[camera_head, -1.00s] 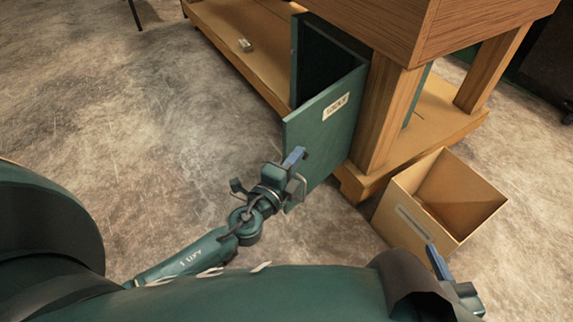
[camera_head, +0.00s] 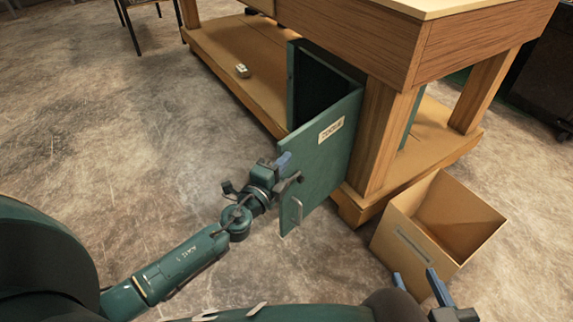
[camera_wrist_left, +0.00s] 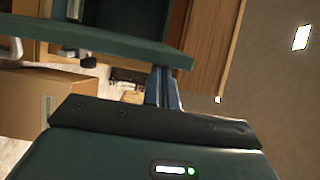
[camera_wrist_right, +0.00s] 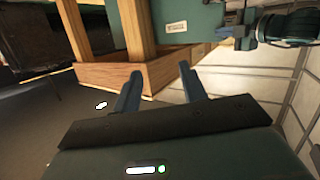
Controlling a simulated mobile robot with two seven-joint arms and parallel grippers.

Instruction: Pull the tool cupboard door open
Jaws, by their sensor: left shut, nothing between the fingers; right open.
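The green tool cupboard (camera_head: 309,85) is under the wooden bench, with its labelled door (camera_head: 325,165) standing partly open in the head view. The pale bar handle (camera_head: 297,213) is low near the door's free edge. My left gripper (camera_head: 284,160) is shut and empty beside that edge, above the handle and off it. In the left wrist view, its closed fingers (camera_wrist_left: 162,88) overlap the green door edge (camera_wrist_left: 120,42); I cannot tell whether they touch. My right gripper (camera_head: 419,280) is open and empty near the cardboard box; its spread fingers show in the right wrist view (camera_wrist_right: 160,85).
The open cardboard box (camera_head: 408,242) stands on the floor right of the door, by the bench leg (camera_head: 382,135). A small pale object (camera_head: 241,71) lies on the bench's lower shelf (camera_head: 215,50). The floor left of the door is clear.

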